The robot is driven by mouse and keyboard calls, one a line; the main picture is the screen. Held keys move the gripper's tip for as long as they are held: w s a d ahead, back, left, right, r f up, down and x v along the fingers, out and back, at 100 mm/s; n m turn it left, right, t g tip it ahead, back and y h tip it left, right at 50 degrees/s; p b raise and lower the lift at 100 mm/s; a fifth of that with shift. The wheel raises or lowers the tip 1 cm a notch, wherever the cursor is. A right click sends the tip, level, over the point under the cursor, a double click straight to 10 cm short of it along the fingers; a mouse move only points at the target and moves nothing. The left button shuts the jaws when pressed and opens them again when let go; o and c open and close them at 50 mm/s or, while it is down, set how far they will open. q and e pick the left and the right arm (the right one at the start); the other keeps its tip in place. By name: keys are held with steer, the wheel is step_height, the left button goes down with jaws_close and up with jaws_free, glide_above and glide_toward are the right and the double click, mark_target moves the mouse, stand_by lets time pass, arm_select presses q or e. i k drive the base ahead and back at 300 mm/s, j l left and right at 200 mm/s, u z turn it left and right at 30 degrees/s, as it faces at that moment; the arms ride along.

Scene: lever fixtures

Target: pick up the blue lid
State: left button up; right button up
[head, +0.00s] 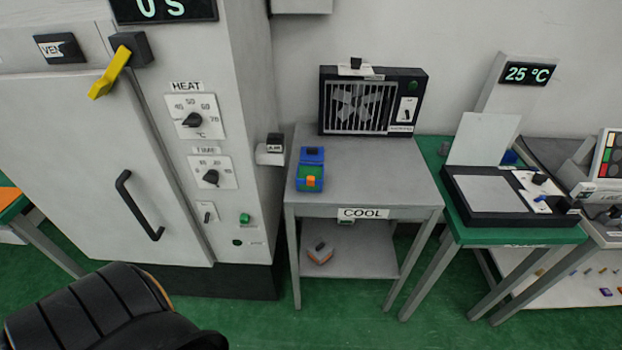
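A small blue piece (312,154), which looks like the blue lid, is at the back of a small blue box (302,184) on the grey table marked COOL. Neither of my grippers can be made out. A black ribbed shape fills the bottom left corner, well apart from the box.
A black fan unit (358,100) stands at the back of the COOL table (405,180). A tall grey oven cabinet (90,150) stands on the left. A green table (520,236) with a black device is on the right. The COOL table's front right is clear.

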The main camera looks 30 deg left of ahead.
mark_target(307, 154)
steer(key=u, duration=0.9)
